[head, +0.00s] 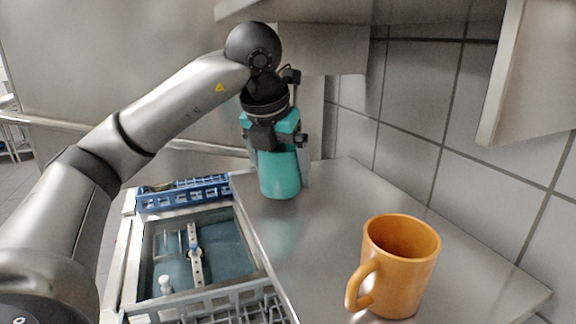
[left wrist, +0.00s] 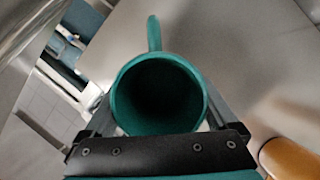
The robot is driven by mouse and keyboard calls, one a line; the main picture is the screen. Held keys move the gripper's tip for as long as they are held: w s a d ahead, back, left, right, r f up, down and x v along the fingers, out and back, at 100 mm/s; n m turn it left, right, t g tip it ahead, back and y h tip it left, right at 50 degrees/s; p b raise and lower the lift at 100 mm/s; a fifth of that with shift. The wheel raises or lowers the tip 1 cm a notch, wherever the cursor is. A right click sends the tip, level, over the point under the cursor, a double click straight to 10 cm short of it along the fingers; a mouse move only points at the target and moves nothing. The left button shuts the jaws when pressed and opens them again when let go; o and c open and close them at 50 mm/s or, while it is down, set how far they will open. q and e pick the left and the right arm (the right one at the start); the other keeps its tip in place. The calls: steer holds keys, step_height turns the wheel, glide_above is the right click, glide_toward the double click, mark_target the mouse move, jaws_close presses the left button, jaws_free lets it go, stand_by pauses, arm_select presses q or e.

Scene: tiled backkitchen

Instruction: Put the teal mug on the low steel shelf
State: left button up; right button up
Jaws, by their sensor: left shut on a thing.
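The teal mug (head: 280,180) is upright at the far left part of a flat steel surface (head: 330,235), which looks like the low steel shelf. My left gripper (head: 278,160) points down from above and is shut on the mug, a finger on each side. In the left wrist view the mug (left wrist: 158,92) shows its dark open mouth, with its handle toward the top of the picture. Whether its base touches the steel or hangs just above it, I cannot tell. My right gripper is not in view.
An orange mug (head: 402,262) stands on the steel surface, nearer and to the right. A blue rack (head: 185,194) and a grey rack (head: 215,302) lie to the left, around a blue-grey basin (head: 222,246). A tiled wall (head: 480,130) bounds the right. Steel between the mugs is clear.

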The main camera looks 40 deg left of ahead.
arm_select(q)
steer(key=w, duration=0.2)
steer(key=a+p, duration=0.1)
steer(key=shift+w+f, duration=0.4)
steer(key=shift+f, duration=0.3)
steer(key=shift+s, duration=0.15)
steer(key=shift+f, duration=0.15)
steer(key=o, duration=1.3)
steer(key=shift+f, duration=0.1)
